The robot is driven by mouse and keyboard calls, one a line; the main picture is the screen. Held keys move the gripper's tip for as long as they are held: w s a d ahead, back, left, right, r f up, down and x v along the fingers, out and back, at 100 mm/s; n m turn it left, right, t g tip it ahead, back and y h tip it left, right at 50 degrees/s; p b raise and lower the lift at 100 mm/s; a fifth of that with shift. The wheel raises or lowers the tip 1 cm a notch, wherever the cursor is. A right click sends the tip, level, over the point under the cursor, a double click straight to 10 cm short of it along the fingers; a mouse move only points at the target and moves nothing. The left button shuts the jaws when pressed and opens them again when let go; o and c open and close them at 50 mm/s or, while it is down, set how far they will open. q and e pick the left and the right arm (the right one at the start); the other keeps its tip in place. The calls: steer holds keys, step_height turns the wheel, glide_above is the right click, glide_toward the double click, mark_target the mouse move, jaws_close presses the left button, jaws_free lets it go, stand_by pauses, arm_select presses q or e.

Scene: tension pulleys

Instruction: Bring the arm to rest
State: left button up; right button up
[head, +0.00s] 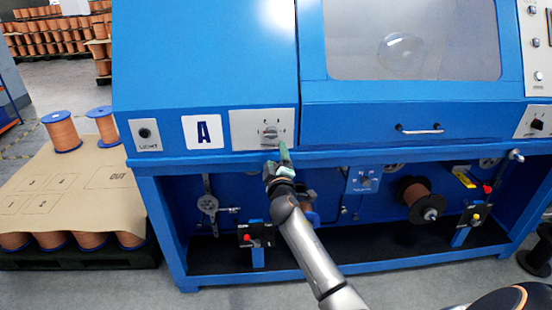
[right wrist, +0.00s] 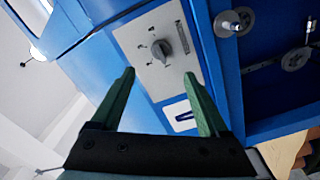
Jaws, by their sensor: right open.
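My right gripper (head: 279,158) has green fingers and is at the front edge of the blue machine (head: 215,70), just below a grey plate (head: 240,120) with a rotary knob (head: 270,132). In the right wrist view my right gripper (right wrist: 158,75) is open with its two fingers apart and nothing between them. The knob (right wrist: 160,50) shows beyond the gap between the fingertips, apart from them. My right arm (head: 308,250) reaches up from the bottom of the head view. My left gripper is not in view.
A handle bar (head: 420,131) is to the right. Below are a copper spool (head: 417,195) and tension pulleys (head: 208,204). A pallet (head: 70,195) with spools stands at left.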

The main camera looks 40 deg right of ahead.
stand_by(0.3)
steer(key=s+a+f+m+g+y+p, duration=0.1)
steer(key=s+a+f+g+y+p, duration=0.2)
steer(key=s+a+f, duration=0.7)
steer(key=s+a+f+m+g+y+p, duration=0.1)
steer(key=s+a+f+y+p, duration=0.2)
steer(key=s+a+f+y, duration=0.55)
steer(key=s+a+f+m+g, duration=0.1)
steer(key=s+a, duration=0.2)
steer(key=s, duration=0.5)
steer(key=s+a+f+m+g+p, duration=0.1)
steer(key=s+a, duration=0.3)
steer(key=s, duration=0.4)
steer(key=shift+s+f, duration=0.3)
steer(key=shift+f, duration=0.1)
